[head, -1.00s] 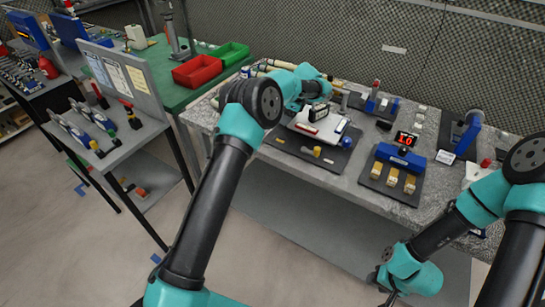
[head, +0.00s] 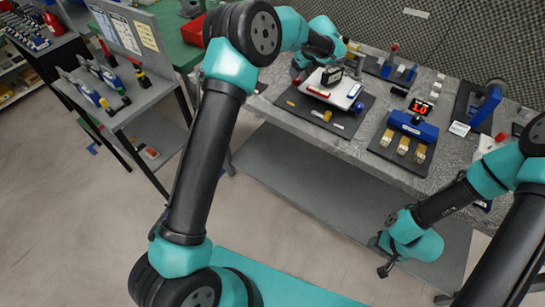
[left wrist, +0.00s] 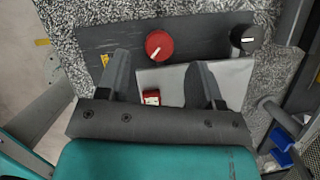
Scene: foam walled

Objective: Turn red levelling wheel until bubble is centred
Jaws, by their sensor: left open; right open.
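In the left wrist view, the red wheel (left wrist: 159,45), round with a white pointer mark, sits at the edge of a pale plate (left wrist: 238,80) on a dark mat. My left gripper (left wrist: 160,62) is open, its two fingers on either side of the wheel in the picture; I cannot tell whether they touch it. In the head view the pale plate carries a small black box (head: 332,77), and my left gripper (head: 300,74) is behind it, partly hidden. The red wheel and the bubble cannot be made out there. My right gripper (head: 385,270) is open and empty, low in front of the table.
A black knob (left wrist: 243,38) stands right of the red wheel in the left wrist view. In the head view a blue knob (head: 357,107) and a yellow knob (head: 327,115) lie by the plate's front. A blue device (head: 413,126) stands to the right.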

